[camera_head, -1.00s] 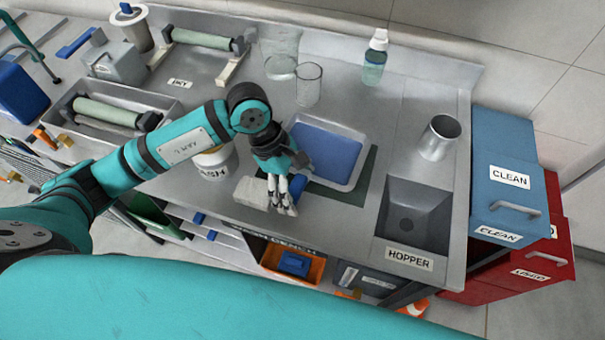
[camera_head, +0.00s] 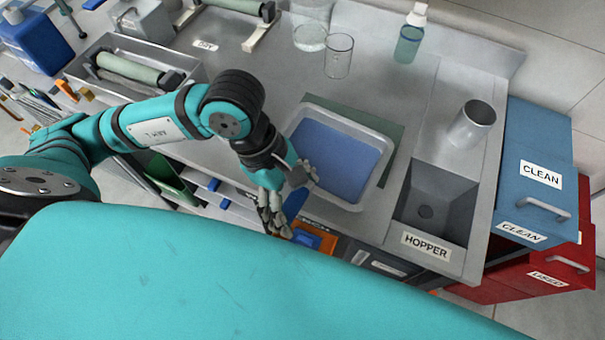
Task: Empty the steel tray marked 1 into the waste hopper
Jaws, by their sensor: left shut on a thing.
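The steel tray (camera_head: 387,176), a pale rounded rectangle filled with flat blue (camera_head: 342,160), is right of my left gripper (camera_head: 272,212) in the head view. It appears raised above the dark green mat (camera_head: 390,112) and roughly level. My left gripper is shut at the tray's near left edge; the exact contact is partly hidden by the fingers. I cannot see a 1 on the tray. The waste hopper (camera_head: 425,208), a square steel basin labelled HOPPER, lies right of the tray, apart from it. My right gripper is out of view.
A steel cup (camera_head: 472,124) stands behind the hopper. A clear beaker (camera_head: 339,56) and a greenish bottle (camera_head: 409,40) stand at the back. Blue CLEAN (camera_head: 528,160) and red USED drawers (camera_head: 545,276) stand right of the bench. An orange bin (camera_head: 316,238) is below the front edge.

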